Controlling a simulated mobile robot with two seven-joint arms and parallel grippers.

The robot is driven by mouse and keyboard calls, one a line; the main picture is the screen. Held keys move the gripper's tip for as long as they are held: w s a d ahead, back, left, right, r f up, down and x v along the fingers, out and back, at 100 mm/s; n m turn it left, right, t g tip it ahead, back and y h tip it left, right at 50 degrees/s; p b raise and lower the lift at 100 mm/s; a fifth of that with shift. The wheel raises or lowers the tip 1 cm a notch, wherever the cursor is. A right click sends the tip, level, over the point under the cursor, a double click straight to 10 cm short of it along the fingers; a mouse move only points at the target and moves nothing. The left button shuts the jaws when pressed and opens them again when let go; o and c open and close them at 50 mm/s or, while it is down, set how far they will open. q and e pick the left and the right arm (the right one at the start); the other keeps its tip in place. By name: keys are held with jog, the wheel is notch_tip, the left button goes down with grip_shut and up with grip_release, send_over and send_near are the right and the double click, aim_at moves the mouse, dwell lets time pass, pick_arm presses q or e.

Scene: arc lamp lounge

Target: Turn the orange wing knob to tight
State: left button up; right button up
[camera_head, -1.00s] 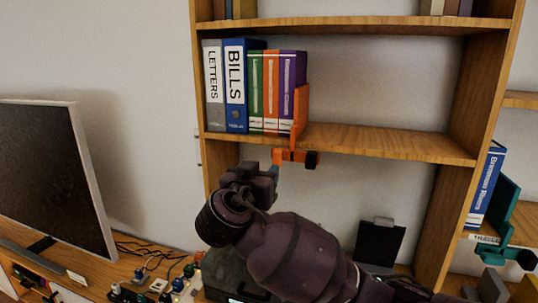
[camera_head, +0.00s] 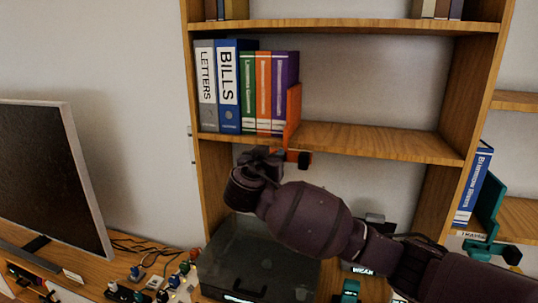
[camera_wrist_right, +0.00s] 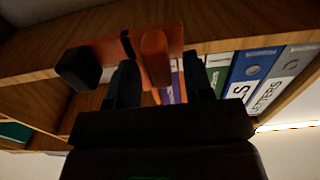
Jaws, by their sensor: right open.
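An orange bookend clamp (camera_head: 293,108) grips the edge of the middle shelf beside the purple binder. Its lower arm with a black end piece (camera_head: 305,160) sticks out under the shelf. My right gripper (camera_head: 265,153) is just under the shelf edge, partly covering the clamp's lower part. In the right wrist view, the orange wing knob (camera_wrist_right: 155,58) hangs between the two dark, spread fingers of my right gripper (camera_wrist_right: 160,82). I cannot tell if either finger touches it. The black end piece (camera_wrist_right: 78,68) is left of the fingers. My left gripper is out of view.
Several binders stand on the middle shelf (camera_head: 380,143), left of the clamp. A teal bookend (camera_head: 488,205) holds a blue book at the right. A dark glassy box (camera_head: 255,262) stands below my right arm. A monitor (camera_head: 45,170) is at the left.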

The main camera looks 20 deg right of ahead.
jog(key=shift+c, duration=0.2)
grip_shut()
